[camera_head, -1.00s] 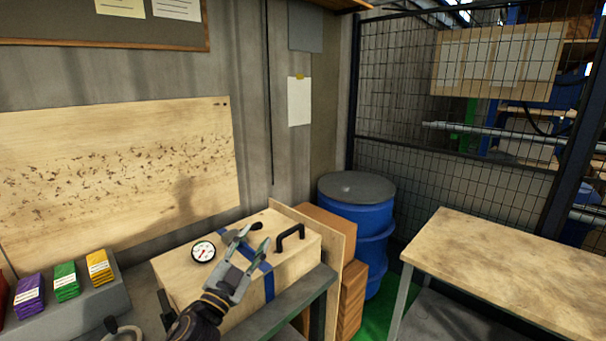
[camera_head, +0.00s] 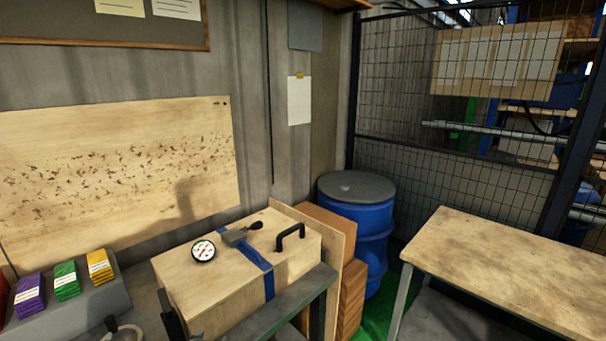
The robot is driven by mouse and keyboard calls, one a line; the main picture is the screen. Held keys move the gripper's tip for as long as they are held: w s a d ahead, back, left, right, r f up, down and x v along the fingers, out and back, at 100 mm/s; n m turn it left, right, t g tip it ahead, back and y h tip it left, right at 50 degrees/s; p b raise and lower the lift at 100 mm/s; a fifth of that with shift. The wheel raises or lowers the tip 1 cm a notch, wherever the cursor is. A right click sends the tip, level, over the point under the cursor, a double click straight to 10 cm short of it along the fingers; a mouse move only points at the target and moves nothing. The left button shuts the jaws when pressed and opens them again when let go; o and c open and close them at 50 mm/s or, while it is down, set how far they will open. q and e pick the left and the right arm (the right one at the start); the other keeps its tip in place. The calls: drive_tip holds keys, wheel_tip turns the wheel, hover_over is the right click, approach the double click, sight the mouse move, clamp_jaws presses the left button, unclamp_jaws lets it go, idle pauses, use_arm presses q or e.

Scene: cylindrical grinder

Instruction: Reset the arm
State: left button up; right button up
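Neither of my grippers shows in the head view now. A wooden box (camera_head: 212,296) stands on the bench at the lower middle. A blue strap (camera_head: 258,258) runs over its lid, with a grey latch with a dark knob (camera_head: 236,237) on it. A round white dial gauge (camera_head: 203,251) with a red marking and a black handle (camera_head: 290,236) sit on the box too.
A grey holder (camera_head: 98,301) with purple, green and yellow packs (camera_head: 99,266) stands at the lower left. A blue drum (camera_head: 360,225) and brown boxes (camera_head: 352,298) are right of the bench. A wooden-topped table (camera_head: 505,270) stands at the right, its top clear. A mesh fence (camera_head: 455,170) stands behind.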

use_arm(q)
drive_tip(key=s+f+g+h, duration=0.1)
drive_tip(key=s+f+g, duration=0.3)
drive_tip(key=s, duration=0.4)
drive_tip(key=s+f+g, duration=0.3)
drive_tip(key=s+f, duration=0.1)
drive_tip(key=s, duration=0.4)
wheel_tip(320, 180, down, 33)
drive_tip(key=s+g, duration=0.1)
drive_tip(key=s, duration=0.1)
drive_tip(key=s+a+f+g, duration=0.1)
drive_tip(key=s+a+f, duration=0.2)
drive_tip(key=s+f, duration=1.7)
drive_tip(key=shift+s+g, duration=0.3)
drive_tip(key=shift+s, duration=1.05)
